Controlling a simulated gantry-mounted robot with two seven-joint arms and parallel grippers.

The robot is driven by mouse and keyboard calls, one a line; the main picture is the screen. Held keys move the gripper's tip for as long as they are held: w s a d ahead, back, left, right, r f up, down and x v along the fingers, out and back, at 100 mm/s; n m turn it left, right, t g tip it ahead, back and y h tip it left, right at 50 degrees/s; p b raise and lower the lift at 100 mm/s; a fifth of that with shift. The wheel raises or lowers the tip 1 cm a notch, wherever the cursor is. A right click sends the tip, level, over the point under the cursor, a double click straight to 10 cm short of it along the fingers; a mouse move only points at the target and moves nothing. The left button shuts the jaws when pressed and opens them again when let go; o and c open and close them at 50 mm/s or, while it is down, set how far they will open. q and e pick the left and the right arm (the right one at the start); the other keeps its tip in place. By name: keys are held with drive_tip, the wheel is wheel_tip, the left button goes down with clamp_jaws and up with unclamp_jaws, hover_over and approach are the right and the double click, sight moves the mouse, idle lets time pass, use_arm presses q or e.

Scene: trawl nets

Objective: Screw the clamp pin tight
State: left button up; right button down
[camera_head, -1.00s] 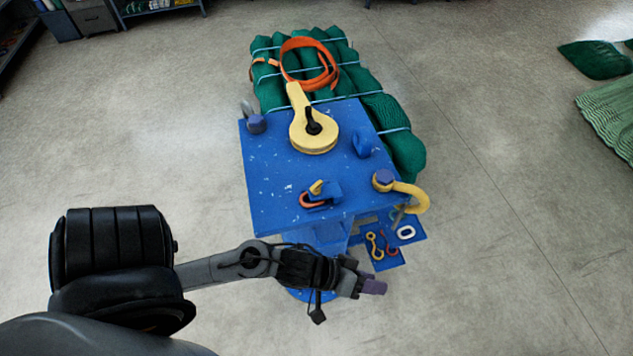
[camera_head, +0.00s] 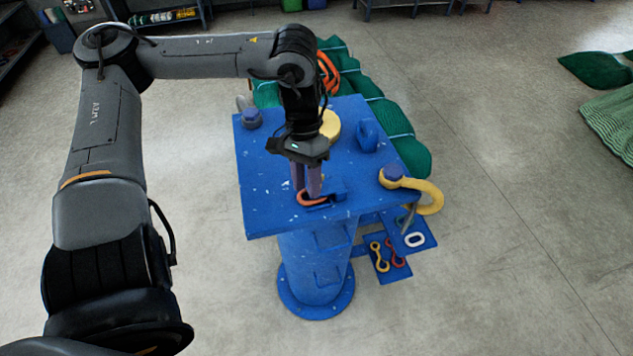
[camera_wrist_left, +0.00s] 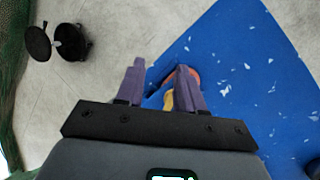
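A small blue clamp block (camera_head: 334,187) stands near the front edge of the blue table (camera_head: 268,200), with an orange ring (camera_head: 311,199) at its base. My left gripper (camera_head: 306,191) points down over the clamp from behind, its purple fingers apart. In the left wrist view, a short yellow piece (camera_wrist_left: 168,101), probably the clamp pin, shows between the fingers, nearer the right one. The orange ring (camera_wrist_left: 193,76) shows behind that right finger. I cannot tell whether a finger touches the pin. My right gripper is not in view.
A blue lug (camera_head: 368,137) and a yellow hook (camera_head: 428,196) stand on the right of the table. A grey shackle (camera_head: 250,118) is at the back left. A green net bundle (camera_head: 392,120) lies behind. Small links hang on a lower plate (camera_head: 382,266).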

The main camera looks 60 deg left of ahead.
use_arm(q)
drive_tip(key=w+a+r+t+y+b, duration=0.2)
drive_tip(key=w+a+r+y+b, duration=0.15)
drive_tip(key=r, duration=0.45)
drive_tip(key=shift+m+y, duration=0.3)
drive_tip(key=shift+y, duration=0.05)
drive_tip(key=f, duration=0.7)
drive_tip(key=f+p, duration=0.1)
drive_tip(key=f, duration=0.2)
drive_tip(key=shift+w+d+f, duration=0.1)
drive_tip(key=shift+d+f, duration=0.3)
clamp_jaws()
